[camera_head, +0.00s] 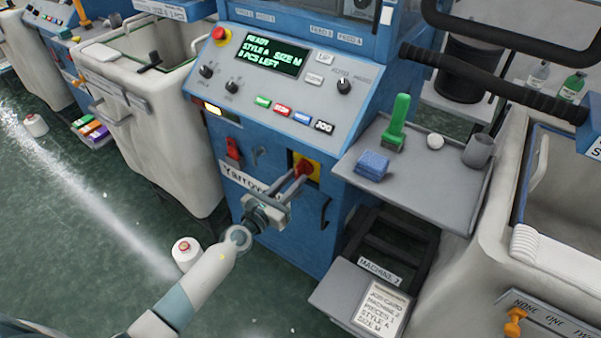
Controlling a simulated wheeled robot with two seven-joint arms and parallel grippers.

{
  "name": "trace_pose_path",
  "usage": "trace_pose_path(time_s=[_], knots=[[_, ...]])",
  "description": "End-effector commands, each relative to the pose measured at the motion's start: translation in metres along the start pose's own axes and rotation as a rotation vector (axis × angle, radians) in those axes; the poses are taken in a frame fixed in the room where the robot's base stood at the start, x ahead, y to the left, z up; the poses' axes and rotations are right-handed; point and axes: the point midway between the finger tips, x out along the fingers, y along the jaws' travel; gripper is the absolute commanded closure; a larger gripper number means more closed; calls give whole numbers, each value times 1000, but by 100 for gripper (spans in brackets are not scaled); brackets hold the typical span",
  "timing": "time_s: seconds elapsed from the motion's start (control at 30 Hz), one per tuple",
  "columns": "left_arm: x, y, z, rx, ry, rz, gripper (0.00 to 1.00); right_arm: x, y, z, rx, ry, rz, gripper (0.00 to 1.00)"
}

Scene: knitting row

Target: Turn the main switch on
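The main switch (305,167) is a red knob on a yellow plate, low on the front of the blue machine (240,137). My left gripper (301,173) is at the switch, its two fingers reaching to the red knob. The fingertips partly cover the knob, so its exact angle and whether they press on it are hard to see. The machine's display (271,55) is lit green and shows READY, STYLE A, SIZE M and a pieces-left line. My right gripper is not in view.
A red emergency button (221,35) and black dials sit on the sloped panel. A grey shelf (440,190) with a green brush (397,120) and blue block (372,165) juts out at right. A yarn cone (186,252) stands below.

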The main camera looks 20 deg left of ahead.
Motion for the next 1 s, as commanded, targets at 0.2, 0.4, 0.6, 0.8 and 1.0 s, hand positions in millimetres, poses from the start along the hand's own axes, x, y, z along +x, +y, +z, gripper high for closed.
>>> trace_pose_path(time_s=[0.2,0.4,0.6,0.8,1.0], knots=[[-15,0,0,1,0,0,78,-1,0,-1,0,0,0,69],[-29,0,0,0,1,0,78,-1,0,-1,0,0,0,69],[-42,0,0,0,1,-1,78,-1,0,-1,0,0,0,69],[-50,0,1,0,-1,-1,78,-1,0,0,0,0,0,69],[-50,0,1,0,-1,-1,78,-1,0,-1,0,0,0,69]])
